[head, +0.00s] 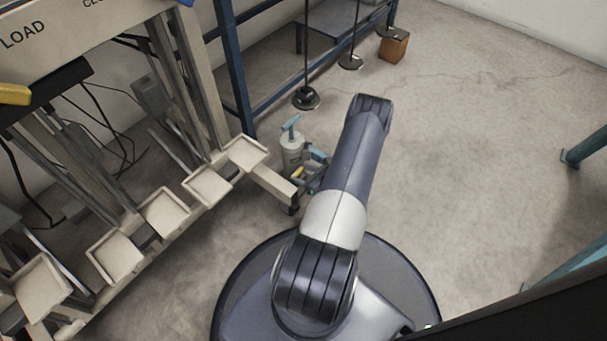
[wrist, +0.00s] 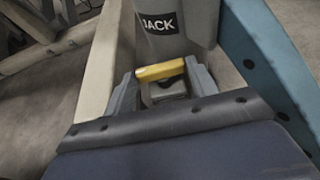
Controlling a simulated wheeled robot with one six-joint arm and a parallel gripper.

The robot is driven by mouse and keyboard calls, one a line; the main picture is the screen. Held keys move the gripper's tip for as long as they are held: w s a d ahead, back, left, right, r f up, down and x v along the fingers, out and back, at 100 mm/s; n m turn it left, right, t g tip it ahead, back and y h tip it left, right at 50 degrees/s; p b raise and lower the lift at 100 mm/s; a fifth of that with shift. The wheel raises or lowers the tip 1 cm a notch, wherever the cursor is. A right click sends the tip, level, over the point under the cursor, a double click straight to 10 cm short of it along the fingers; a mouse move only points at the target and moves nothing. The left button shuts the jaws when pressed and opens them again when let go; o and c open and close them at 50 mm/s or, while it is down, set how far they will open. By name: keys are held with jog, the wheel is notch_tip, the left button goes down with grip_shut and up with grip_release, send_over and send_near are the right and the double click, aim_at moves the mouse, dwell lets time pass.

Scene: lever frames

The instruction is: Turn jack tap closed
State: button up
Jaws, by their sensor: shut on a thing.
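The jack (head: 291,148) is a pale cylinder with a blue handle on top, standing on the floor beside the frame. In the wrist view its body (wrist: 180,28) carries a black JACK label. The jack tap is a yellow bar (wrist: 160,71) low in front of the body, and its yellow also shows in the head view (head: 298,171). My gripper (wrist: 160,84) is shut on the tap, with one grey finger at each end of the bar. Part of the tap's mount is hidden behind my gripper.
A beige beam (head: 268,184) runs close beside the jack. A blue member (wrist: 262,55) stands to the right in the wrist view. Several beige trays (head: 208,185) line the left. Weights on rods (head: 306,98) stand behind. The floor at right is largely open.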

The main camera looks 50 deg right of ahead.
jog(key=shift+a+m+h, duration=0.2)
jog(key=shift+m+h, duration=0.5)
jog(key=shift+h, duration=0.1)
jog(key=o, duration=0.7)
jog(key=shift+d, duration=0.1)
